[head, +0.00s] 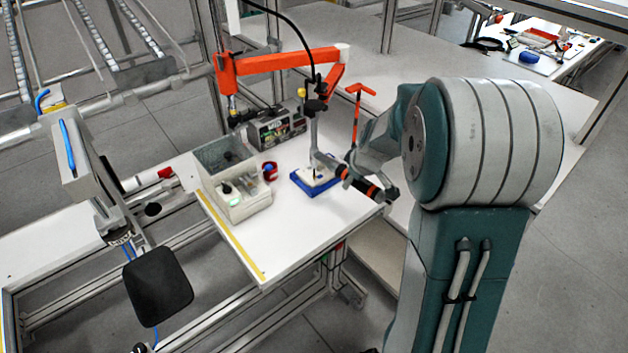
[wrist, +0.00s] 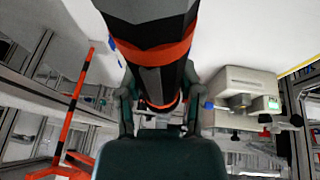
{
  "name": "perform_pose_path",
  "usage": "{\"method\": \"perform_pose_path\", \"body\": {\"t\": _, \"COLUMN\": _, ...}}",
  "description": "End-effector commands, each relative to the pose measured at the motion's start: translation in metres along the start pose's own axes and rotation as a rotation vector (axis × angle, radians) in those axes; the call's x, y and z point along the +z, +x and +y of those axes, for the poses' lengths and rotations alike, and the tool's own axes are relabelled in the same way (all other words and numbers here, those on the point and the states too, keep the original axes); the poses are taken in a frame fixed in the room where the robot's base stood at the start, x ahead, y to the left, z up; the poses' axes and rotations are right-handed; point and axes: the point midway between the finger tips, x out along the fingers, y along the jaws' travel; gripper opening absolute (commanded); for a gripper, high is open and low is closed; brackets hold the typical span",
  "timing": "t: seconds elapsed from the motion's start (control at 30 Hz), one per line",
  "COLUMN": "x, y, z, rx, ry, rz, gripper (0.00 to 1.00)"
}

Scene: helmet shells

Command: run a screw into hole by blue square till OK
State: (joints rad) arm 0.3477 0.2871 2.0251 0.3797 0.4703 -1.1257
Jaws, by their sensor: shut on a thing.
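My gripper (head: 362,178) is shut on a black screwdriver with orange bands (head: 346,175). In the wrist view the screwdriver (wrist: 160,45) runs up between the two fingers. In the head view it lies tilted at the right side of a blue-edged fixture (head: 300,187) with a pale part (head: 318,176) on top. The driver's tip, any screw on it, the hole and a separate blue square cannot be made out. A grey and white box, seemingly a screw feeder (head: 245,208), stands left of the fixture with a green light on its front.
An orange jointed support arm (head: 280,61) reaches over the white table (head: 285,225). A controller box (head: 277,130) stands behind the fixture. An orange T-shaped post (head: 357,110) stands close behind my gripper. The front table area is clear.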

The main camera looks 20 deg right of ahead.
Motion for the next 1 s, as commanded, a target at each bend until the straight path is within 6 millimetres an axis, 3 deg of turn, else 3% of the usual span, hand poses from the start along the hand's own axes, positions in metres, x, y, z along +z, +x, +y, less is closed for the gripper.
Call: {"method": "perform_pose_path", "body": {"t": 1.0, "x": 0.0046, "y": 0.0092, "z": -0.0024, "rx": -0.004, "ry": 0.000, "rz": -0.003, "gripper": 0.00}}
